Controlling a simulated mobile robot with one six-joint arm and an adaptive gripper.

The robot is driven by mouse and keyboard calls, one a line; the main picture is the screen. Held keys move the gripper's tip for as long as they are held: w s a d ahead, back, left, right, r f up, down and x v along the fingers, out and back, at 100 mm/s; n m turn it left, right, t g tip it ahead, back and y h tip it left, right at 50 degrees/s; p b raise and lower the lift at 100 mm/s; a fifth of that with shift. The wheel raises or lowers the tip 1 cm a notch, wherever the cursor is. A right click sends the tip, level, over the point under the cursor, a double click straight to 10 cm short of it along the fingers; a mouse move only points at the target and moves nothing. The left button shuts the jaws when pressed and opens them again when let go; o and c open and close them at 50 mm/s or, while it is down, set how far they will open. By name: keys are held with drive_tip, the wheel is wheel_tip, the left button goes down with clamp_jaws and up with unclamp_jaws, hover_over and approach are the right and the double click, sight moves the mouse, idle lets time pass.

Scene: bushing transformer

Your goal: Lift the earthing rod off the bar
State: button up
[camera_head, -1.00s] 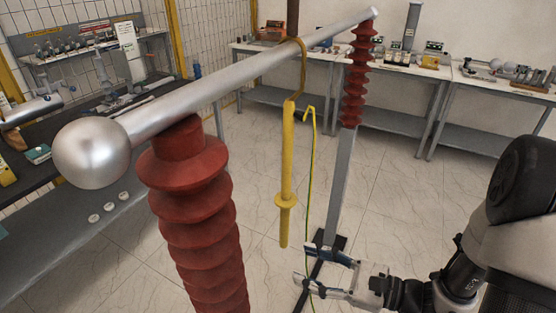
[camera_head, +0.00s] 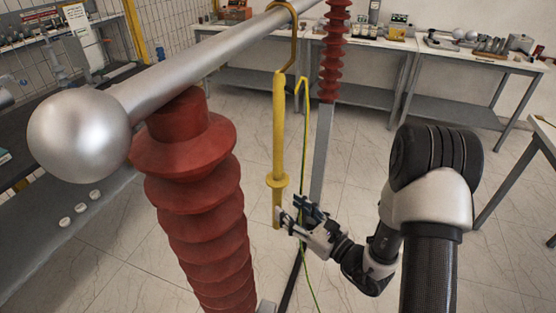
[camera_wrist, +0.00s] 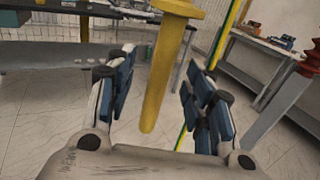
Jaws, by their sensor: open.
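The yellow earthing rod (camera_head: 279,135) hangs upright by its brass-coloured hook (camera_head: 292,30) from the silver bar (camera_head: 200,65). A round collar (camera_head: 277,181) sits low on the rod, and a green-yellow cable (camera_head: 304,150) hangs beside it. My gripper (camera_head: 288,216) is at the rod's lower end, below the collar. In the wrist view the rod's lower handle (camera_wrist: 164,75) stands between the two open fingers (camera_wrist: 158,95), with visible gaps on both sides. The cable passes by the right finger in that view.
A red ribbed insulator (camera_head: 195,200) carries the bar's near end, close left of the rod. Another red insulator (camera_head: 334,50) stands behind on a grey post (camera_head: 321,150). Benches (camera_head: 440,110) with equipment line the back wall. Open tiled floor lies between.

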sight(281, 198)
drive_tip(key=x, duration=0.2)
drive_tip(key=b+x, duration=0.1)
drive_tip(key=x, duration=0.3)
drive_tip(key=shift+w+r+b, duration=0.3)
drive_tip(key=shift+w+b, duration=0.05)
drive_tip(key=shift+w, duration=0.05)
clamp_jaws()
idle(0.3)
